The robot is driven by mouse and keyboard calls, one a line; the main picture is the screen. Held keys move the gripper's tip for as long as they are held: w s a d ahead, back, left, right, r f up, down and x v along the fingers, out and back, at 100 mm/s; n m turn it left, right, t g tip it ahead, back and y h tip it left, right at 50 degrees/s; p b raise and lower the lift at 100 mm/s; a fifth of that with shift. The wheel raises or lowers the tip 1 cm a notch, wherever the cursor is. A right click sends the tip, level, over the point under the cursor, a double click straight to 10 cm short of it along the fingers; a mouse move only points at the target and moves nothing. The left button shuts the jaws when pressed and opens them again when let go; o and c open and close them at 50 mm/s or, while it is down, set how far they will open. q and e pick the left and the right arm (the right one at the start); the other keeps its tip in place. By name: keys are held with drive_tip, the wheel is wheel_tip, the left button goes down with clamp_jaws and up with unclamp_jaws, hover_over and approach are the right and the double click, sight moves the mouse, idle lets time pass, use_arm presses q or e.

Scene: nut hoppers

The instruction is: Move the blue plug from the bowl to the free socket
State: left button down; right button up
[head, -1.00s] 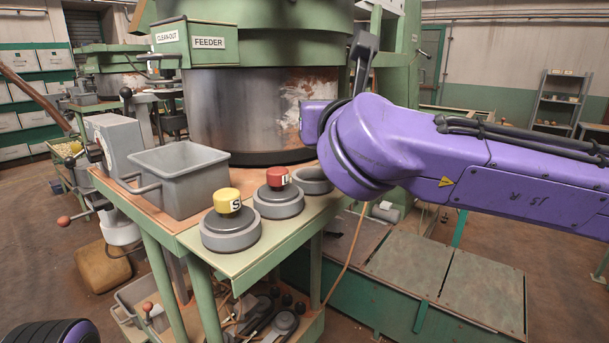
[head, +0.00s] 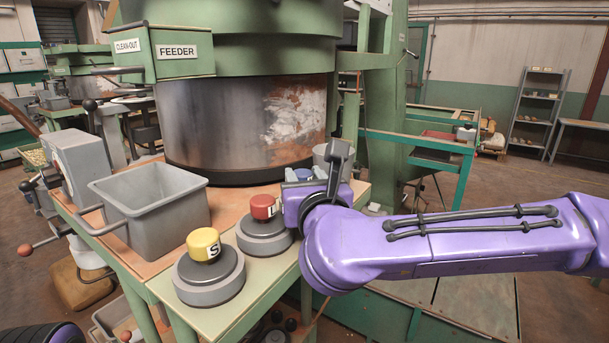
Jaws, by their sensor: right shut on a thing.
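My right gripper (head: 302,183) is over the far right end of the green bench top, seen mostly from behind its wrist. It is shut on a small dark blue piece, the blue plug (head: 304,174), mostly covered by the gripper. A grey bowl (head: 326,155) stands just behind it. A yellow plug marked S (head: 203,244) sits in the near round grey socket (head: 210,284). A red plug (head: 264,207) sits in the middle socket (head: 262,239). The free socket is hidden behind my gripper and wrist. My left gripper is out of view.
A grey open bin (head: 150,207) stands on the bench left of the sockets. The large steel hopper drum (head: 240,125) rises behind. A grey machine box with levers (head: 80,165) is at the left. Floor is open at the right.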

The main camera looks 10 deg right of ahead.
drive_tip(key=shift+s, duration=0.15)
drive_tip(key=shift+f+b, duration=0.1)
drive_tip(key=shift+b, duration=0.2)
drive_tip(key=o, duration=1.2)
